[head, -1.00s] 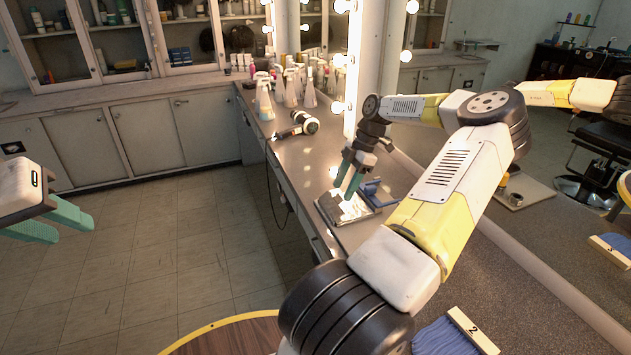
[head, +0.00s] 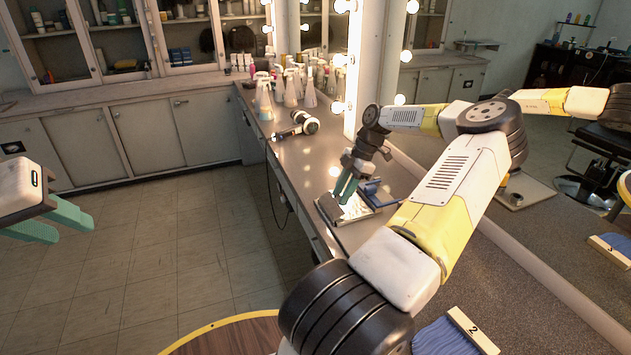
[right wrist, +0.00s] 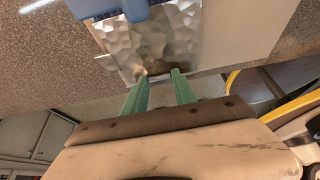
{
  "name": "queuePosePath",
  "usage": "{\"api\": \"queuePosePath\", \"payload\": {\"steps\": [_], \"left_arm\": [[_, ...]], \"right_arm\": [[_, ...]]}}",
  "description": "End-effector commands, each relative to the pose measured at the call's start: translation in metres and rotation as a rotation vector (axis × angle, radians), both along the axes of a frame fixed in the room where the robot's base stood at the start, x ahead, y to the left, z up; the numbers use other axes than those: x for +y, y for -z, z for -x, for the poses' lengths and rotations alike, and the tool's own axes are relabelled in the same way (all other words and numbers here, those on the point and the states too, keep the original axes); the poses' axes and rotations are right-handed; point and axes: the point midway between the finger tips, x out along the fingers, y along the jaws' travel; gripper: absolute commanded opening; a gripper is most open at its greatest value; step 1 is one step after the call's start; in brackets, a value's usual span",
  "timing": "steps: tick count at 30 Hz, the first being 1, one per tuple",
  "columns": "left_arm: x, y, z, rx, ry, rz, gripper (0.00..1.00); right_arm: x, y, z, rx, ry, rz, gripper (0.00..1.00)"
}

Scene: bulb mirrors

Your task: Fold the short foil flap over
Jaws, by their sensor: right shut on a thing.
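In the right wrist view the foil (right wrist: 150,42) spreads out ahead of the green fingers. There my right gripper (right wrist: 160,76) has its fingertips at the foil's near edge. It is shut on the foil flap, though the fingers show some space between them. How much of the flap lies between the fingertips is hard to see. My left gripper (head: 68,223) is open and empty over the floor, far from the counter.
A blue object (head: 377,192) stands at the tray's far side; it also shows in the right wrist view (right wrist: 125,8).

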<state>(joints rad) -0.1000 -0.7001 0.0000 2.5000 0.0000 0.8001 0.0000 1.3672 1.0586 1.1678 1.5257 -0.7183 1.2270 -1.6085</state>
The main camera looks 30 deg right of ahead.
Motion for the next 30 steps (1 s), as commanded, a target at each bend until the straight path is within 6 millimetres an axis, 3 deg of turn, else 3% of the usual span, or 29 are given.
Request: {"api": "queuePosePath", "payload": {"steps": [9,21,22,24,25,30], "left_arm": [[0.0,0.0,0.0,0.0,0.0,0.0,0.36],[0.0,0.0,0.0,0.0,0.0,0.0,0.36],[0.0,0.0,0.0,0.0,0.0,0.0,0.36],[0.0,0.0,0.0,0.0,0.0,0.0,0.36],[0.0,0.0,0.0,0.0,0.0,0.0,0.36],[0.0,0.0,0.0,0.0,0.0,0.0,0.36]], "right_arm": [[-0.013,0.018,0.001,-0.03,0.006,-0.285,0.0],[-0.014,0.02,0.001,-0.038,0.0,-0.33,0.0],[-0.014,0.02,0.001,-0.038,0.0,-0.33,0.36],[-0.014,0.02,0.001,-0.038,0.001,-0.329,0.5],[-0.014,0.02,0.001,-0.038,0.001,-0.329,0.55],[-0.014,0.02,0.001,-0.037,0.0,-0.329,0.55]]}}
